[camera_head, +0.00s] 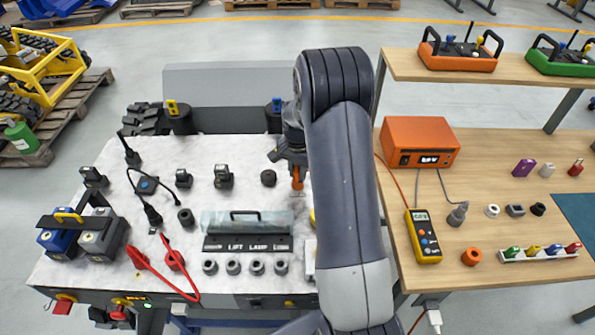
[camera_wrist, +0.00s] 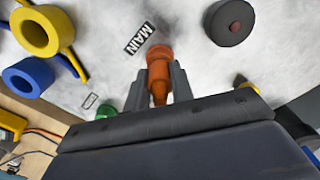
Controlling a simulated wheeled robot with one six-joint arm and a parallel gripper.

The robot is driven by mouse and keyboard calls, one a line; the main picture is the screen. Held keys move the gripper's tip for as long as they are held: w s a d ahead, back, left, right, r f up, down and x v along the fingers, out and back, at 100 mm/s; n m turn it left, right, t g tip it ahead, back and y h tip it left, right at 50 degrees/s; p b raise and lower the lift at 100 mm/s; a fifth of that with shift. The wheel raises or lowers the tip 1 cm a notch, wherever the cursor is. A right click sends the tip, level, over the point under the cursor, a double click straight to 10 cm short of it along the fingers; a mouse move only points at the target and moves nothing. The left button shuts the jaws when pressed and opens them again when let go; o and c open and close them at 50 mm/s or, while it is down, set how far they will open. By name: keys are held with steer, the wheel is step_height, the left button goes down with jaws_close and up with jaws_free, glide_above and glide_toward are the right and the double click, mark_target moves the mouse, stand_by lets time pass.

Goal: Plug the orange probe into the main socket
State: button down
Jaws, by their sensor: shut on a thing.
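The orange probe (camera_head: 297,180) hangs below my gripper (camera_head: 294,165) over the right part of the white worktop. In the wrist view, the orange probe (camera_wrist: 160,68) sits between the two grey fingers of my gripper (camera_wrist: 159,88), which are shut on it. A black-and-white label reading MAIN (camera_wrist: 138,38) lies on the worktop just beside the probe's far end. No socket opening shows by the label; the probe and fingers may cover it, and I cannot tell if the probe touches anything. A dark round piece with a reddish centre (camera_wrist: 230,22) stands apart from the probe.
A yellow ring (camera_wrist: 40,30) and a blue ring (camera_wrist: 28,77) stand near the label. A clear-covered LIFT/LAMP panel (camera_head: 247,243) lies at the worktop's front. Red-clipped leads (camera_head: 172,262) lie front left. The wooden bench at right holds a yellow multimeter (camera_head: 423,237) and orange box (camera_head: 420,143).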

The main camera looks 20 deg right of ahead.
steer(key=shift+f, duration=0.35)
steer(key=c, duration=1.1)
jaws_free()
steer(key=shift+c, duration=0.2)
steer(key=shift+r, duration=0.1)
step_height(320, 180, up, 11)
steer(key=shift+f+b, duration=0.15)
steer(key=shift+b, duration=0.5)
step_height(320, 180, down, 10)
steer(key=shift+f+p, duration=0.15)
steer(key=shift+p, duration=0.6)
steer(key=shift+f, duration=0.15)
